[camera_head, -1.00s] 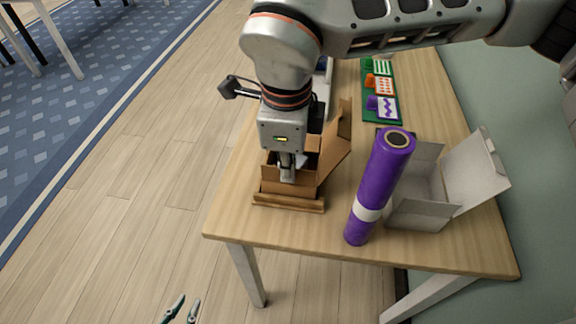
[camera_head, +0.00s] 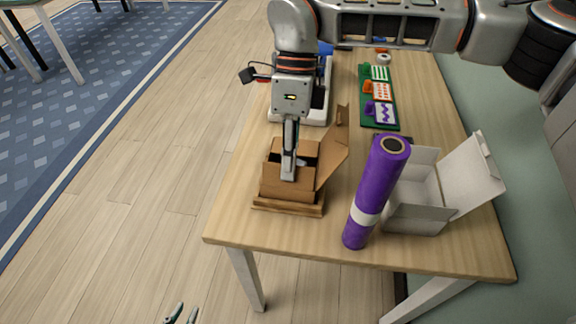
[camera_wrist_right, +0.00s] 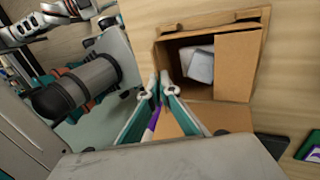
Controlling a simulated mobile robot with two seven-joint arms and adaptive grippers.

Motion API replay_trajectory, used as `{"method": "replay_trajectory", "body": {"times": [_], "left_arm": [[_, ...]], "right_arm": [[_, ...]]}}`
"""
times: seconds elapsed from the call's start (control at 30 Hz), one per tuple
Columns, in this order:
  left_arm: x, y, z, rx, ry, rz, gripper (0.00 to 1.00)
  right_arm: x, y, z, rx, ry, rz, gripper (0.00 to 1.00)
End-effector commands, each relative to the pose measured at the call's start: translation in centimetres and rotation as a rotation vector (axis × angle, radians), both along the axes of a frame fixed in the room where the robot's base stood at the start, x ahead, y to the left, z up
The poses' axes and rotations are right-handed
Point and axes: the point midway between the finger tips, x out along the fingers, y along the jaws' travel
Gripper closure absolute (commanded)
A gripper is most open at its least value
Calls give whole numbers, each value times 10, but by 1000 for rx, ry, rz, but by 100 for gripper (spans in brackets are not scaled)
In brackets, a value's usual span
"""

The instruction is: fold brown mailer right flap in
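The brown mailer (camera_head: 284,188) stands open in a wooden holder (camera_head: 290,209) at the table's near left. Its right flap (camera_head: 332,158) stands up and leans outward. In the right wrist view that flap (camera_wrist_right: 190,122) shows below the opening, partly behind the fingers. The far flap (camera_wrist_right: 238,66) lies across part of the opening. A pale grey item (camera_wrist_right: 198,65) lies inside. My right gripper (camera_head: 288,177) points down at the mailer's near side; its fingertips (camera_wrist_right: 157,84) are close together, with nothing visible between them. My left gripper (camera_head: 182,318) is low at the picture's bottom edge, fingers apart and empty.
A purple roll (camera_head: 377,190) stands tilted right of the mailer. An open white box (camera_head: 420,217) is beyond it at the right. A green board (camera_head: 372,98) with coloured cards lies further back. A white device (camera_head: 314,107) is behind the mailer.

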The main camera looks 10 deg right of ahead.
Motion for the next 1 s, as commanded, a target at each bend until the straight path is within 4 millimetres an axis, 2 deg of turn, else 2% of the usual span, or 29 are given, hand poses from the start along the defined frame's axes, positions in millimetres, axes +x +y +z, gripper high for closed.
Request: {"method": "replay_trajectory", "body": {"times": [0.3, 0.8, 0.87, 1.0], "left_arm": [[3, -5, 6, -7, -14, -12, 82], [6, -6, 9, -9, -21, -10, 82], [6, -5, 8, -9, -21, -10, 82], [6, -5, 7, -9, -18, -8, 82]], "right_arm": [[5, -2, -5, 35, 115, 0, 100], [5, -2, -3, 40, 129, 1, 100], [5, -2, -3, 40, 129, 1, 83], [5, -2, -3, 40, 129, 1, 82]]}}
